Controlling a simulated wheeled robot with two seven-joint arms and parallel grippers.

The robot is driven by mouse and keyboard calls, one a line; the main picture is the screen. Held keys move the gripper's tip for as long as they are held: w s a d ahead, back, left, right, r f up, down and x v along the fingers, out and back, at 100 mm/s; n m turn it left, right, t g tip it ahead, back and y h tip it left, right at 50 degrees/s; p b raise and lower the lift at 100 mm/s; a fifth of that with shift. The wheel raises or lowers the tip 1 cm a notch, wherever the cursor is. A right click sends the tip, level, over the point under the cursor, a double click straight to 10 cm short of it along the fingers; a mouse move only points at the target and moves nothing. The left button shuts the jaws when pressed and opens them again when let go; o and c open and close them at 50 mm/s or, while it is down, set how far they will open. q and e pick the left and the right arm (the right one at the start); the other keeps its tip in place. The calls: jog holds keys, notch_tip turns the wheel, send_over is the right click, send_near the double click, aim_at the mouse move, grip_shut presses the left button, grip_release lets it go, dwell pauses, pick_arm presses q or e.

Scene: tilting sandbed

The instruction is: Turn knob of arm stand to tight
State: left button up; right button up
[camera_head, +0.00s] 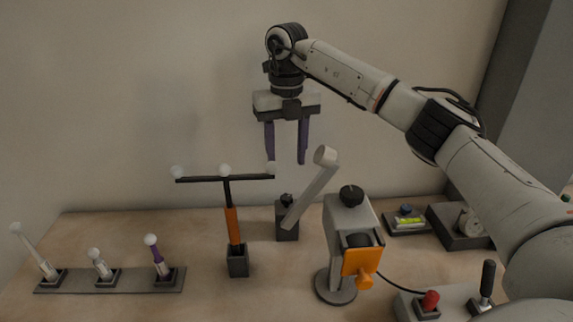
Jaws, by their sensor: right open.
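The arm stand (287,224) appears to be the dark block at the back middle of the table, with a light grey arm (308,193) leaning up to the right from it. A small black knob (287,199) sits on top of the block, partly beside the leaning arm. I cannot tell its tightness. My right gripper (287,154) hangs in the air above the stand, fingers pointing down, open and empty. It is apart from the knob. My left gripper is not in view.
A grey device (349,217) with a black top knob and orange flap stands just right. A T-shaped post (233,225) stands left. A rail (125,280) with several small levers lies front left. Switch boxes (455,303) are at right. The wall is behind.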

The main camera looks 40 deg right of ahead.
aim_at(287, 197)
notch_tip(287, 197, down, 10)
jog(key=n+b, duration=0.3)
jog(key=n, duration=0.6)
jog(key=shift+f, duration=0.2)
jog(key=c, duration=1.1)
